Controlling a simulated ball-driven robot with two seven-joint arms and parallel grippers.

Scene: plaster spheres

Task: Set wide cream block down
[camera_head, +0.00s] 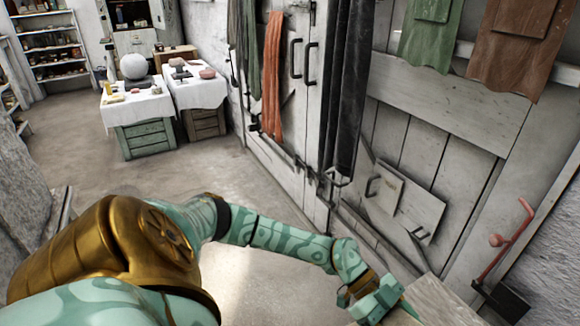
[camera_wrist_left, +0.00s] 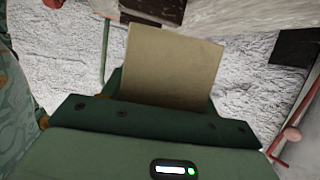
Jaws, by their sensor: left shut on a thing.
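The wide cream block (camera_wrist_left: 172,62) is a flat, pale tan slab in the left wrist view. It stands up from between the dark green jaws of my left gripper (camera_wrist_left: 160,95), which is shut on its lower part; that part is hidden. In the head view my left gripper (camera_head: 398,302) is at the bottom right, low by the plank wall. A pale flat piece (camera_head: 442,298) shows just beside it, cut off by the frame; I cannot tell whether it is the block. My right gripper is in neither view.
Rough whitish ground (camera_wrist_left: 240,75) lies behind the block in the wrist view. A red pipe (camera_head: 510,243) is fixed at the right. The plank wall (camera_head: 405,140) with hanging cloths is close by. Cloth-covered crates (camera_head: 140,108) bearing a plaster sphere (camera_head: 133,66) stand far off. Open floor lies between.

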